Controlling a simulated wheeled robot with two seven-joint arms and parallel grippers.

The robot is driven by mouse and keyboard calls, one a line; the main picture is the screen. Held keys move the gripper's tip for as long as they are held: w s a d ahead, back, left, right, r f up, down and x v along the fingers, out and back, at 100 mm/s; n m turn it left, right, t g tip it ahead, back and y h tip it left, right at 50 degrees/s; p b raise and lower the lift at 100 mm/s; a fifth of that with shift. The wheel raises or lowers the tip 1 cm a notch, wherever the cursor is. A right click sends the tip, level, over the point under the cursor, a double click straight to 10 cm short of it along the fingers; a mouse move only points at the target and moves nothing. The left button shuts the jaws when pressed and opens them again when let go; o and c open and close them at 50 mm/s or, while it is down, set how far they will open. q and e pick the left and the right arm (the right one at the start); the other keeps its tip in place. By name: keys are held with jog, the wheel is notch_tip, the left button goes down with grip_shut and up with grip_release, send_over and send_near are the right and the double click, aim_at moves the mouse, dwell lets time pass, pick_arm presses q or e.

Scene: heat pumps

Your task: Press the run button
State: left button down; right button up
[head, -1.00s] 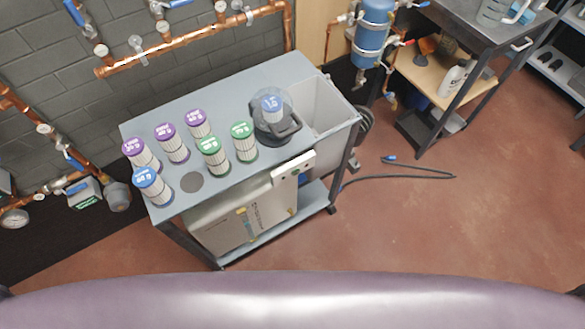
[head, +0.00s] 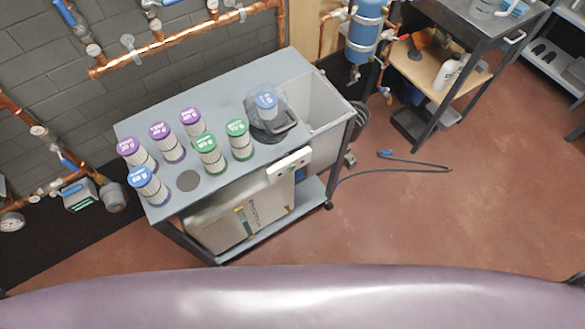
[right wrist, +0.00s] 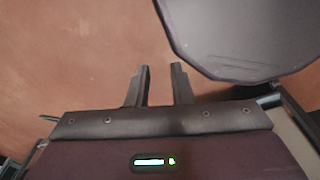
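A white control panel (head: 289,166) with a small green button (head: 291,168) and a dark spot beside it sits at the front edge of the grey cart. It tops a cream-coloured machine box (head: 240,217) on the cart's lower level. I cannot read any label on the button. My right gripper (right wrist: 160,72) shows in the right wrist view, with its two fingers apart and nothing between them, over reddish floor. Neither gripper shows in the head view, so the right one is away from the panel there.
The cart top (head: 222,100) holds several capped filter cartridges (head: 168,143) and a dark round canister (head: 266,112). A grey basin (head: 318,103) is at its right end. A hose (head: 415,162) lies on the floor at right. Floor in front is clear.

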grip_shut()
dwell(1.4)
